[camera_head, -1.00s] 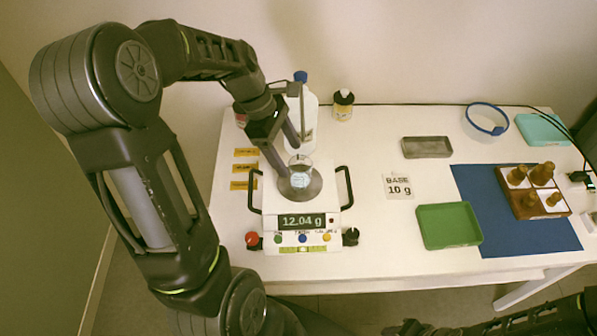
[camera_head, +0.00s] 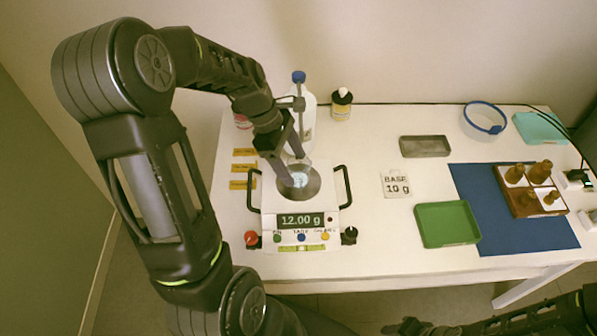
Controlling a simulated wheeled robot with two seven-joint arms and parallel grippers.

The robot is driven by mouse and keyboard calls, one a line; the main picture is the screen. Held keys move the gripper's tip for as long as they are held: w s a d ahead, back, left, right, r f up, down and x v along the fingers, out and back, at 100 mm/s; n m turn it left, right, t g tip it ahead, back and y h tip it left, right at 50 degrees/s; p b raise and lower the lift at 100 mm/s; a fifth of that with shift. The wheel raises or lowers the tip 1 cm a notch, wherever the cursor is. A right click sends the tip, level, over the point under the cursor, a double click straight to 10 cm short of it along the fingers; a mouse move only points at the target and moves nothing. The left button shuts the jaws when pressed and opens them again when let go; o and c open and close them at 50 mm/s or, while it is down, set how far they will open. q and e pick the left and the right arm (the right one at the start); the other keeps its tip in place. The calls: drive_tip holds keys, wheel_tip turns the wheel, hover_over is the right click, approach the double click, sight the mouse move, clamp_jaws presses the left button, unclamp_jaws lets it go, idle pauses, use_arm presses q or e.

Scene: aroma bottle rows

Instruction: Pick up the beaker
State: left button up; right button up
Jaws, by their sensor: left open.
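The small clear beaker (camera_head: 300,181) stands on the round dark pan (camera_head: 313,190) of the white scale (camera_head: 322,208) at the left of the table. My left gripper (camera_head: 294,169) is open and reaches down over the pan, its fingers at the beaker's upper part and hiding its rim. I cannot tell whether the fingers touch the glass. The scale display (camera_head: 300,220) reads 12.00 g. My right arm shows at the bottom right edge, with what looks like its gripper (camera_head: 408,328) cut by the frame; its jaw state is unclear.
Black side handles (camera_head: 345,185) flank the scale. A grey tray (camera_head: 425,146), green tray (camera_head: 447,224) and wooden rack (camera_head: 527,203) of brown bottles lie right.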

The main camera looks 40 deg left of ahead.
use_arm(q)
drive_tip(key=x, duration=0.4)
idle(0.5)
drive_tip(key=c, duration=1.4)
